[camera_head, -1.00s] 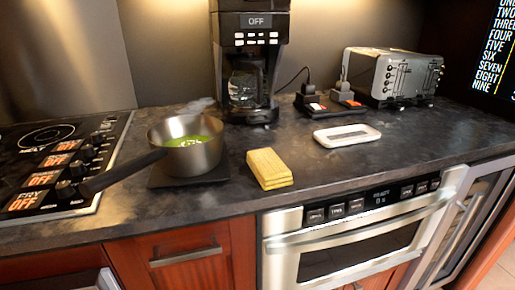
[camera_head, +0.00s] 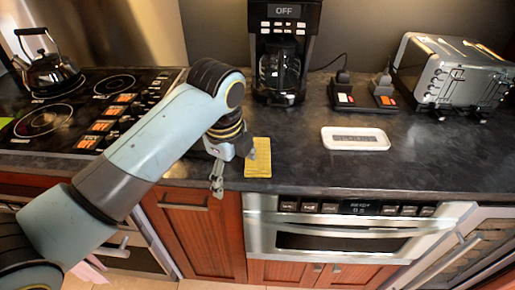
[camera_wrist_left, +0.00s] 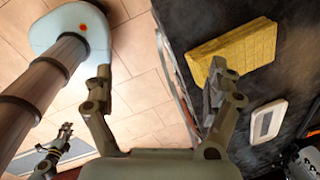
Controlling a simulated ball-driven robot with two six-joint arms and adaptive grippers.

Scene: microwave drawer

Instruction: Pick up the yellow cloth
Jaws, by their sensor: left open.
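The yellow cloth (camera_head: 258,158) lies folded flat on the dark counter near its front edge, below the coffee maker. It also shows in the left wrist view (camera_wrist_left: 236,50), at the upper right. My left gripper (camera_head: 234,170) is open and empty at the cloth's left side. One finger is close to the cloth's left edge and the other hangs over the counter's front edge. In the left wrist view my left gripper (camera_wrist_left: 160,82) has its fingers wide apart, the right one overlapping the cloth's near end in the picture. Contact cannot be told. Another gripper, apparently my right (camera_wrist_left: 60,142), shows small at lower left.
A white tray (camera_head: 356,138) lies right of the cloth. A coffee maker (camera_head: 283,50), black plugs (camera_head: 362,95) and a toaster (camera_head: 455,75) stand behind. A stove (camera_head: 75,110) with a kettle (camera_head: 47,70) is at left. An oven (camera_head: 350,235) is below the counter.

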